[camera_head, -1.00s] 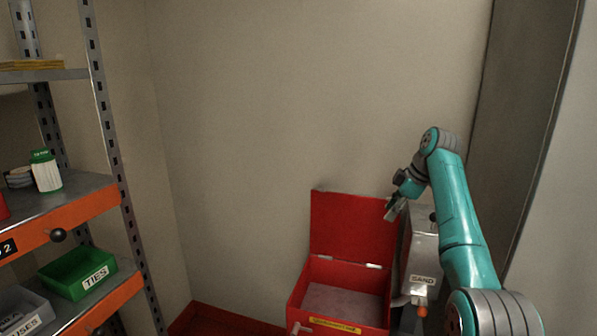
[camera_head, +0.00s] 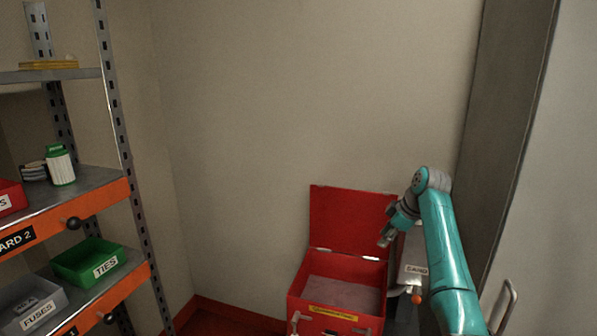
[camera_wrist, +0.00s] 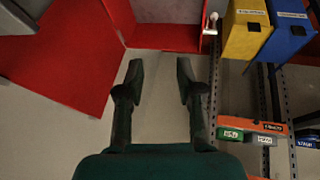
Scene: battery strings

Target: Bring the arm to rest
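My arm's teal links show at the right of the head view, bent at a raised elbow. My gripper (camera_head: 384,238) points down and left, in front of the right edge of the red box's raised lid. In the wrist view my gripper (camera_wrist: 158,75) has its two fingers well apart with nothing between them, so it is open and empty. Whether it touches the lid cannot be told from the head view.
An open red box (camera_head: 369,325) stands by the wall; a grey SAND container (camera_head: 412,250) is partly hidden behind my arm. Shelving with a green TIES bin (camera_head: 90,262) and grey FUSES bin (camera_head: 35,305) stands left. A door handle (camera_head: 508,300) is at right. Wall space between is clear.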

